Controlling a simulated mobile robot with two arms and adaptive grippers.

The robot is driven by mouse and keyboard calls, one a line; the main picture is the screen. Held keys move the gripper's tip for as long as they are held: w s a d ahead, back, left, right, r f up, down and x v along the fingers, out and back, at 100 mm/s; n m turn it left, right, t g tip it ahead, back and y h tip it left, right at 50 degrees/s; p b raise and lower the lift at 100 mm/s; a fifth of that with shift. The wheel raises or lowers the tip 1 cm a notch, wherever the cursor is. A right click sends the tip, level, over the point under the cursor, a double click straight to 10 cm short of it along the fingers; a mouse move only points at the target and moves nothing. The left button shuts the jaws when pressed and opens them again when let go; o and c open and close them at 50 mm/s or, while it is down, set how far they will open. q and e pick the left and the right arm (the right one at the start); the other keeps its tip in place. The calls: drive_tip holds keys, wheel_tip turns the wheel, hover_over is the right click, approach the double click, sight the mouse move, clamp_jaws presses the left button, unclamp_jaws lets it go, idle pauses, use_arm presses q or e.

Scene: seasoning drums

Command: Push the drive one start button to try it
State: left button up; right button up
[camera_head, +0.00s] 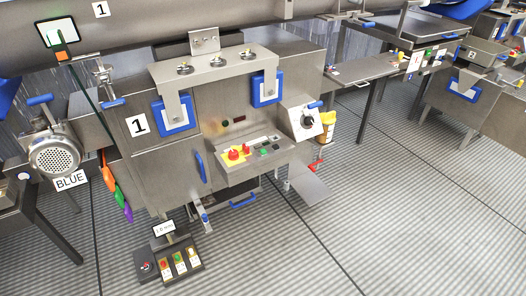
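The machine marked 1 (138,125) stands left of centre. Its sloped control panel (225,171) carries a red mushroom button (234,155) on a yellow plate, a green button (264,152) and dark controls. The labels are too small to read, so I cannot tell which control is the drive one start button. Neither of my grippers is in view.
A black rotary knob (307,119) on a white plate sits right of the panel. A blue vertical handle (200,167) is at its left. The ribbed floor (370,230) is clear at lower right.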

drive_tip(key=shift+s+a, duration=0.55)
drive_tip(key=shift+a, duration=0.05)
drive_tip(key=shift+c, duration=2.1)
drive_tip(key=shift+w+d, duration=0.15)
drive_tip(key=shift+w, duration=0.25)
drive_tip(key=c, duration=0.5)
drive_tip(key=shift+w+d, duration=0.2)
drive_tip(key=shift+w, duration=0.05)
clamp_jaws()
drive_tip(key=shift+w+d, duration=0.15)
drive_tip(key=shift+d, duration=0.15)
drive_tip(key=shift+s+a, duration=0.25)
